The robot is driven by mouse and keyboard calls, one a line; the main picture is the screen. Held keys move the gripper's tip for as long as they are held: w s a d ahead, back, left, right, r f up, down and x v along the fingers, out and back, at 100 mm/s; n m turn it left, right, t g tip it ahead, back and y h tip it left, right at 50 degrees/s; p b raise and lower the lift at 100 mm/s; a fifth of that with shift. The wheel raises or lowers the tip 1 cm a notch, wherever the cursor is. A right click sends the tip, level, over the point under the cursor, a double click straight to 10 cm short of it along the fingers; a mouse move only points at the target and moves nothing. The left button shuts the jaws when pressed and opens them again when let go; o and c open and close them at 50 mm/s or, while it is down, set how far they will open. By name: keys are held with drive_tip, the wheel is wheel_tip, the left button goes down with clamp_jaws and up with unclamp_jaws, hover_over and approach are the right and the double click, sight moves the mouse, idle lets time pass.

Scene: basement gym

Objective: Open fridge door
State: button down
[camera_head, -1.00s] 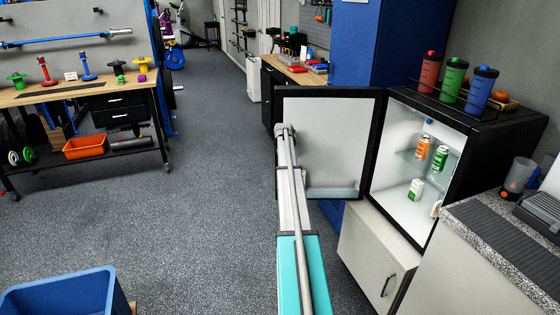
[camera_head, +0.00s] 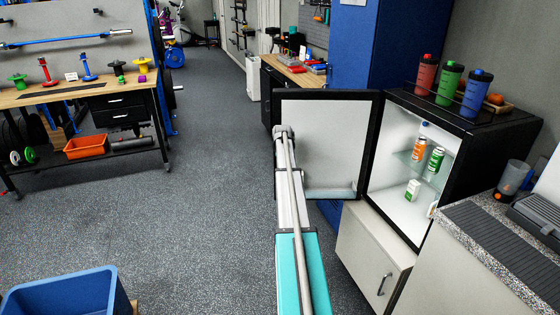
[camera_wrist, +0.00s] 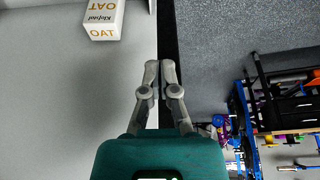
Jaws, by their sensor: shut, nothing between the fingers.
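The small fridge (camera_head: 483,160) has a black body and a lit white interior. Its door (camera_head: 335,145) stands wide open to the left, with the white inner face and black frame showing. My arm reaches to the door's free left edge, and hides part of it. In the wrist view, my gripper (camera_wrist: 160,68) is shut and empty, with its fingertips over the black edge of the door (camera_wrist: 75,95). I cannot tell whether they touch it. In the head view, the fingers are hidden behind my wrist.
Cans (camera_head: 418,148) and a small carton (camera_head: 412,189) stand inside the fridge; three bottles (camera_head: 450,84) stand on top. An oat carton (camera_wrist: 102,18) shows in the wrist view. A counter (camera_head: 470,245) is at right, a blue bin (camera_head: 65,292) at lower left.

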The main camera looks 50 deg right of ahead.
drive_tip(key=p+v, duration=0.6)
drive_tip(key=v, duration=0.1)
drive_tip(key=shift+r, duration=0.15)
drive_tip(key=shift+a, duration=0.1)
idle(0.7)
drive_tip(key=s+a+n+g+y+p, duration=0.15)
drive_tip(key=a+n, duration=0.25)
drive_tip(key=a, duration=3.2)
drive_tip(key=s+a+n, duration=0.1)
drive_tip(key=s+a, duration=0.5)
drive_tip(key=a, duration=0.3)
drive_tip(key=s+a+r+n+g+y+p, duration=0.1)
drive_tip(key=s+a+n, duration=0.1)
drive_tip(key=s+a, duration=0.4)
drive_tip(key=s+a+r+n+p, duration=0.1)
drive_tip(key=s+a, duration=0.5)
drive_tip(key=a, duration=0.6)
drive_tip(key=shift+s+g, duration=0.2)
drive_tip(key=shift+g, duration=0.15)
drive_tip(key=shift+y, duration=0.25)
